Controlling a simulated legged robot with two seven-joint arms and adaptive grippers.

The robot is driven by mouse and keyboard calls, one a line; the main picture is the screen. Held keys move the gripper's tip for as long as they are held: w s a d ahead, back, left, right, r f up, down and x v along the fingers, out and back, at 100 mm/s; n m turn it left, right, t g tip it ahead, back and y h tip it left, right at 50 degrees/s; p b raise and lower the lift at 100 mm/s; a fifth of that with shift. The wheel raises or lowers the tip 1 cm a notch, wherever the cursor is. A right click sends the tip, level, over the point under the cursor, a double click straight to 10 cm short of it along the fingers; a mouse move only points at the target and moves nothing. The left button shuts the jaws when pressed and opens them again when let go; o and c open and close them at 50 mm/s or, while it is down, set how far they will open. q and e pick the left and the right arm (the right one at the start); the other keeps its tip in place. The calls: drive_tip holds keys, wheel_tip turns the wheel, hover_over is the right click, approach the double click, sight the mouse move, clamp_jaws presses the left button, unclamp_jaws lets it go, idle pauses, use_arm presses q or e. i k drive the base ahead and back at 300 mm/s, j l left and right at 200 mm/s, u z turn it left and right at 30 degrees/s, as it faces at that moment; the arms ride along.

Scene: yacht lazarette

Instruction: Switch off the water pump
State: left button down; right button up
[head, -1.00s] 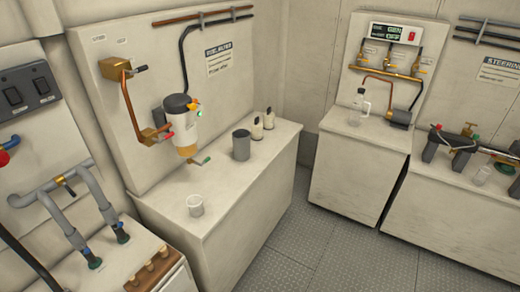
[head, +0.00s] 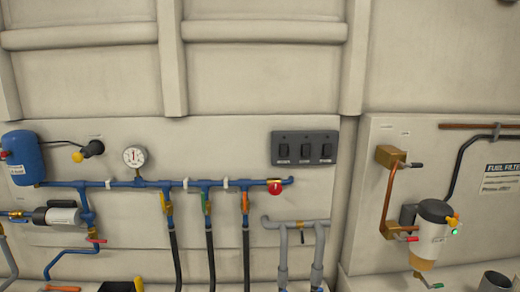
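A dark switch panel (head: 304,134) with three black rocker switches is fixed to the wall right of centre in the head view. Small labels under the switches are too small to read. A pump with a white cylindrical body (head: 63,216) sits on the wall at the lower left, joined to blue pipes. A blue tank (head: 23,157) hangs above it. Neither of my grippers is in the head view.
A blue pipe manifold (head: 140,184) with a gauge (head: 134,157), coloured valve levers and black hoses runs below the panel. A red knob (head: 274,188) ends it. Grey pipes (head: 290,224) stand beneath. A fuel filter (head: 430,228) is on the right. The wall above is clear.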

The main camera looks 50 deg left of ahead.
sight(284, 148)
drive_tip(key=u, duration=1.25)
